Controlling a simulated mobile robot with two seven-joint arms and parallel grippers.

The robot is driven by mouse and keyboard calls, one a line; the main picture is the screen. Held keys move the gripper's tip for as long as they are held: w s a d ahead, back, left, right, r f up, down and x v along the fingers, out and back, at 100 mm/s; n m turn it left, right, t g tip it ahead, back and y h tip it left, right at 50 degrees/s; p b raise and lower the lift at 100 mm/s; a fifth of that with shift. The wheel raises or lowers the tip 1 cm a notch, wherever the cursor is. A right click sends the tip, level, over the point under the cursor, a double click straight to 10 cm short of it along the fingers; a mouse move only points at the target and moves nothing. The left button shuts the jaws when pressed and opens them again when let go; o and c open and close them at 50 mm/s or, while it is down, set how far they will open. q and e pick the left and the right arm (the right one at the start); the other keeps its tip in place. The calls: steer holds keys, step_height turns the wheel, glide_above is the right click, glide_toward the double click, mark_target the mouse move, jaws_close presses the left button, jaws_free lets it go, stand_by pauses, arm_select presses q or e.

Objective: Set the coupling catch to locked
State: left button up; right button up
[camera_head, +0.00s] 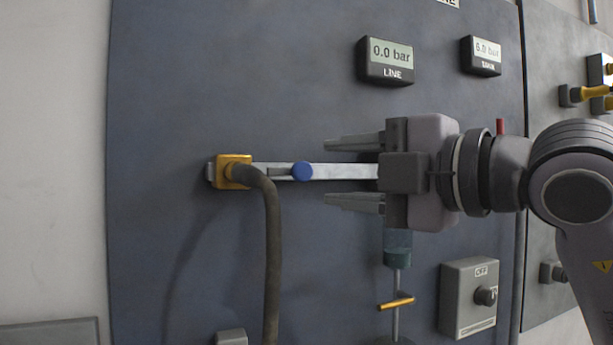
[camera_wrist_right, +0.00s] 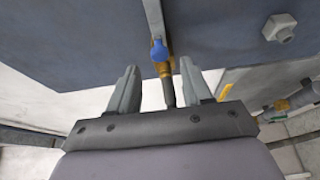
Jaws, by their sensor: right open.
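A yellow coupling (camera_head: 233,172) with a dark hose sits at the left end of a pale horizontal rail on the blue-grey panel. A round blue knob (camera_head: 302,171), seemingly the catch, is on the rail just right of the coupling. My right gripper (camera_head: 326,170) is open, its fingers pointing left, one above and one below the rail. The knob is just left of the fingertips in the head view. In the right wrist view the blue knob (camera_wrist_right: 160,52) shows ahead between the open fingers, with the yellow coupling (camera_wrist_right: 158,68) partly behind it. My left gripper is not in view.
The dark hose (camera_head: 272,260) hangs down from the coupling. Two displays, LINE (camera_head: 388,61) reading 0.0 bar and another (camera_head: 482,56), are above. A yellow-handled valve (camera_head: 396,303) and a grey switch box (camera_head: 470,298) are below. The panel left of the hose is mostly clear.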

mark_target(306, 172)
steer(key=p+x, duration=0.2)
steer(key=x, duration=0.4)
steer(key=shift+w+a, duration=0.1)
steer(key=shift+a, duration=0.1)
steer(key=shift+w+a, duration=0.2)
steer(key=shift+w, duration=0.05)
jaws_close()
